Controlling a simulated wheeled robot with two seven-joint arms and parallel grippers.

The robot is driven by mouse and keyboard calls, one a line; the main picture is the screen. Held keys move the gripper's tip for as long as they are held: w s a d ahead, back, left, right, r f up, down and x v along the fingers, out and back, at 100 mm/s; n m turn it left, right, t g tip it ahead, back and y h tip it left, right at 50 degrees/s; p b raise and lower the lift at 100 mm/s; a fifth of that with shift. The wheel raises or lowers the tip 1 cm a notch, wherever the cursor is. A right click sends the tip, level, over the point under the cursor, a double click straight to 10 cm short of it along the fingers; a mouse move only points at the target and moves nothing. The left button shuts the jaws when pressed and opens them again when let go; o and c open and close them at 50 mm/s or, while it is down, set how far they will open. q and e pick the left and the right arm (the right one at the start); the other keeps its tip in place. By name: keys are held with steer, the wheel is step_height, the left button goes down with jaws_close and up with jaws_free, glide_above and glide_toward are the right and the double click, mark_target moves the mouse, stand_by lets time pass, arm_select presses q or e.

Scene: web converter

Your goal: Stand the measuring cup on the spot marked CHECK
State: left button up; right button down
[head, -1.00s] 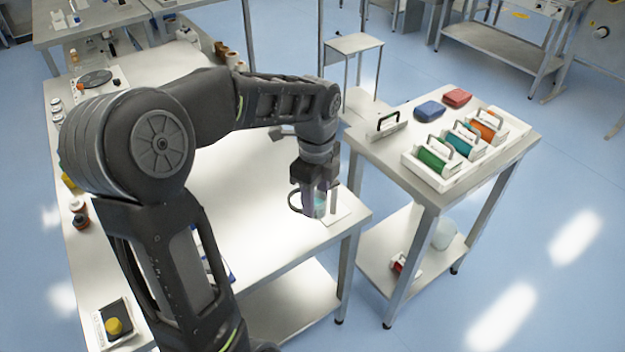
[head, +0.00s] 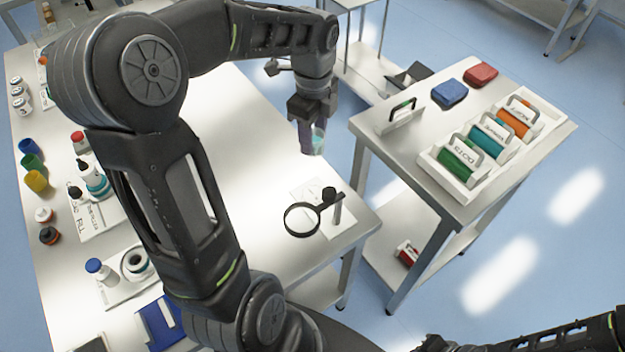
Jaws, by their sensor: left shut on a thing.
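My left gripper (head: 312,147) points down and is shut on a small clear measuring cup (head: 319,139) with teal liquid in it. The cup looks upright and is partly hidden by the fingers. It appears behind a white marked sheet (head: 308,194) near the right end of the bench; its height above the bench is hard to tell. A black-rimmed magnifier (head: 302,220) on a short post stands at this sheet. No word CHECK is readable from here. My right gripper is out of view; only part of that arm shows at the lower right.
The white bench (head: 262,150) is clear around the sheet. Bottles and coloured cups (head: 36,181) line its left side. A separate cart (head: 400,165) at right holds a tray of coloured rolls (head: 470,188), a blue block (head: 449,93) and a red block (head: 480,74).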

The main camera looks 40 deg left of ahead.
arm_select(q)
step_height(320, 180, down, 7)
steer(key=b, duration=0.3)
steer(key=shift+s, duration=0.15)
steer(key=shift+f+p, duration=0.4)
steer(key=shift+f, duration=2.7)
steer(key=shift+f, duration=0.1)
step_height(320, 180, down, 3)
steer(key=shift+d+f, duration=0.1)
steer(key=shift+f, duration=0.15)
